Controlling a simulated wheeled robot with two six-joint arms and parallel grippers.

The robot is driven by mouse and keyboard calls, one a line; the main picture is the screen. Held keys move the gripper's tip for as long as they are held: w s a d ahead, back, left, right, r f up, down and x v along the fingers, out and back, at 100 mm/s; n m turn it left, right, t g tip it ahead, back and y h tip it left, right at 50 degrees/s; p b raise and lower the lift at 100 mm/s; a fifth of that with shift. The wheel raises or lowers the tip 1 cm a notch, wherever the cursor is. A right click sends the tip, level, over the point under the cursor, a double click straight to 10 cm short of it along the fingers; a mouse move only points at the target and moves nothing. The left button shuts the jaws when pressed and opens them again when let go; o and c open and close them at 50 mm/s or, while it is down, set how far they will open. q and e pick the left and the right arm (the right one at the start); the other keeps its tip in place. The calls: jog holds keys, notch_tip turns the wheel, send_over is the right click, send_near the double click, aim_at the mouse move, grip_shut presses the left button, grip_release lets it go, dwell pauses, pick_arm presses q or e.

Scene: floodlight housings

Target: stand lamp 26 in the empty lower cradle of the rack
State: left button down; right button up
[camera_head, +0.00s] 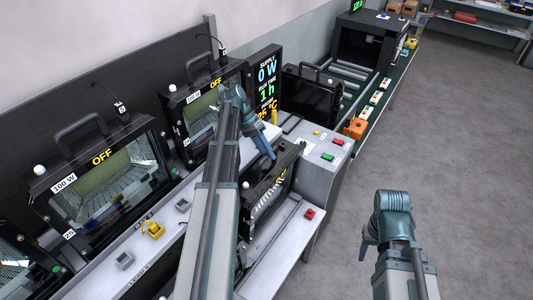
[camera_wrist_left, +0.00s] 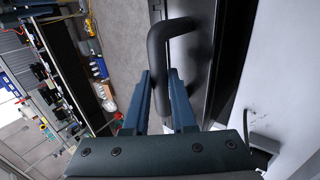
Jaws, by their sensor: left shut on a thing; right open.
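My left gripper (camera_head: 268,150) is shut on a black bar handle, which shows between its two blue fingers in the left wrist view (camera_wrist_left: 160,85). The handle appears to belong to the black floodlight (camera_head: 284,190) just below the gripper in the head view. That lamp stands roughly upright at the white bench, partly hidden by my left arm; its number is not readable, and I cannot tell if it touches the bench. Small grey and yellow holder blocks (camera_head: 153,229) sit on the white ledge to the left. My right gripper (camera_head: 366,247) is open and empty above the floor.
Floodlights marked OFF, one labelled 100 W (camera_head: 105,185), stand along the back left. A display (camera_head: 266,85) and another black lamp (camera_head: 311,94) stand behind. A grey control box (camera_head: 318,150) with red and green buttons lies to the right. The grey floor at right is clear.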

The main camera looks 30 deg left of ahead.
aim_at(273, 168)
pick_arm(q)
jog(key=shift+a+r+h, duration=0.15)
jog(key=shift+h, duration=0.15)
jog(key=shift+a+b, duration=0.1)
jog(key=shift+b, duration=0.35)
jog(key=shift+f+b, duration=2.35)
jog(key=shift+b, duration=0.05)
jog(key=shift+d, duration=0.65)
